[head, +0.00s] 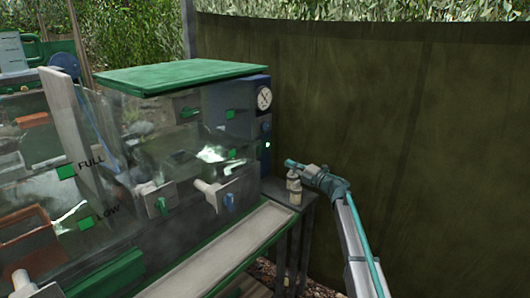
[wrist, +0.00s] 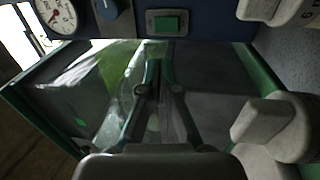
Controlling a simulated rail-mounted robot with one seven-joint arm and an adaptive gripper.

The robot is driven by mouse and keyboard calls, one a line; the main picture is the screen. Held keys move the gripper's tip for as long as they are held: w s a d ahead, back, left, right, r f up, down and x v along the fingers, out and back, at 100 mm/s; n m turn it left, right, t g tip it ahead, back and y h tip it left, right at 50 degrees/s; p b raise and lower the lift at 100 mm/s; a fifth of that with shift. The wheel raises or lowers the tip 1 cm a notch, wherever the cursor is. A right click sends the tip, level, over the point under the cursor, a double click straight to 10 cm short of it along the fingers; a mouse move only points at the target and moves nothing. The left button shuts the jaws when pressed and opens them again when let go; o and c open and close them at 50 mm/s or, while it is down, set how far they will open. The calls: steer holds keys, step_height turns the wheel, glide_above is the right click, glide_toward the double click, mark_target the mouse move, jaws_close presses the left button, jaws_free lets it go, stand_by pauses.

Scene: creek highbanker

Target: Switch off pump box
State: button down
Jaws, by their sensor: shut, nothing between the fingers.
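The pump box shows in the head view as a blue panel (head: 257,112) at the right end of the clear-sided unit. It carries a round white gauge (head: 264,98) and a small glowing green light (head: 267,144). In the wrist view, the panel holds the gauge (wrist: 56,15), a blue knob (wrist: 110,8) and a green rectangular switch (wrist: 165,23) in a grey plate. My gripper (head: 290,163) is right of the panel, pointing left. In the wrist view its fingers (wrist: 156,50) are together and empty, just below the green switch. Contact with the panel cannot be told.
Pale valve handles (head: 215,192) jut from the unit's clear front. A green lid (head: 180,75) covers it, and a pale trough (head: 225,250) runs along its front. A dark tarp wall (head: 420,120) stands behind my arm. Grey handles (wrist: 263,122) show at the right of the wrist view.

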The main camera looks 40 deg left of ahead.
mark_target(260, 148)
steer(key=a, duration=0.4)
steer(key=a+r, duration=0.1)
steer(key=a, duration=0.4)
steer(key=a+r, duration=0.1)
steer(key=a, duration=0.3)
steer(key=shift+s+a, duration=0.15)
steer(key=shift+a, duration=0.25)
